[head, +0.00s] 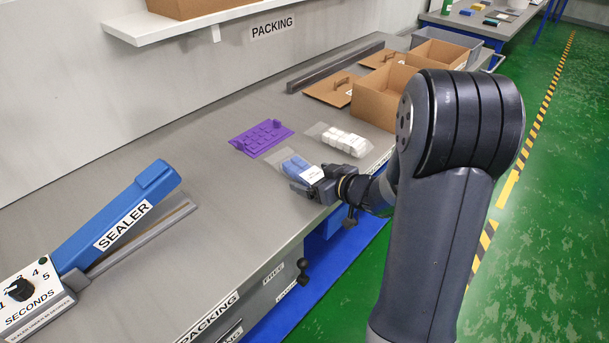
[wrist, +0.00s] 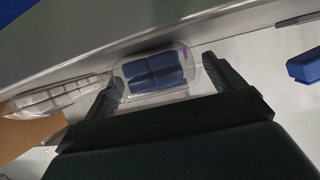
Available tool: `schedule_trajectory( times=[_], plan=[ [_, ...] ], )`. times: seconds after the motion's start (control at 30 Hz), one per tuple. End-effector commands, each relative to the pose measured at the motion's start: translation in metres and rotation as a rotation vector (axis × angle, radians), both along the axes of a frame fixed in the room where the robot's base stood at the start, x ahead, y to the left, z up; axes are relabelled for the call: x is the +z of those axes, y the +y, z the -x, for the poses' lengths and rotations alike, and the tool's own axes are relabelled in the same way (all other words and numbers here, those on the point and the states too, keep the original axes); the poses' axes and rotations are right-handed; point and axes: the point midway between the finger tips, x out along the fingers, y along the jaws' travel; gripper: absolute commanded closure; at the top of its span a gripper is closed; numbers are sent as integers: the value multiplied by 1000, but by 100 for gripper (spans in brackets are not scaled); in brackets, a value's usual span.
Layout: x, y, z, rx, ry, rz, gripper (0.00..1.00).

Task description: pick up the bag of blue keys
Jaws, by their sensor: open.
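The bag of blue keys (head: 296,167) is a clear bag with blue blocks and a white label, lying on the grey bench near its front edge. In the wrist view the bag (wrist: 154,72) lies between my open fingers. My gripper (head: 305,183) is at the bag's near right end in the head view, and its fingers (wrist: 163,88) show on both sides of the bag in the wrist view. The fingers are open, and I cannot tell whether either touches the bag. The gripper covers part of the bag's near end in the head view.
A bag of white keys (head: 338,139) lies just behind, and a purple tray (head: 262,137) lies to the left. Cardboard boxes (head: 378,104) stand further back. The blue sealer (head: 115,220) is at the left. The bench between sealer and bag is clear.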

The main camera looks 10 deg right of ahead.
Motion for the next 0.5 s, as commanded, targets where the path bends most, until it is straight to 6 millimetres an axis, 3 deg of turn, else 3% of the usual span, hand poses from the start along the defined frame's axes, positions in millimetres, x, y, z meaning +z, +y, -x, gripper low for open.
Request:
schedule_trajectory(
  times=[0.17, 0.4, 0.5],
  plan=[
    [-8, 9, -16, 0, 0, 0, 11],
    [-8, 10, -18, -2, -1, 0, 11],
    [-8, 10, -17, -1, 0, 0, 18]
  ],
)
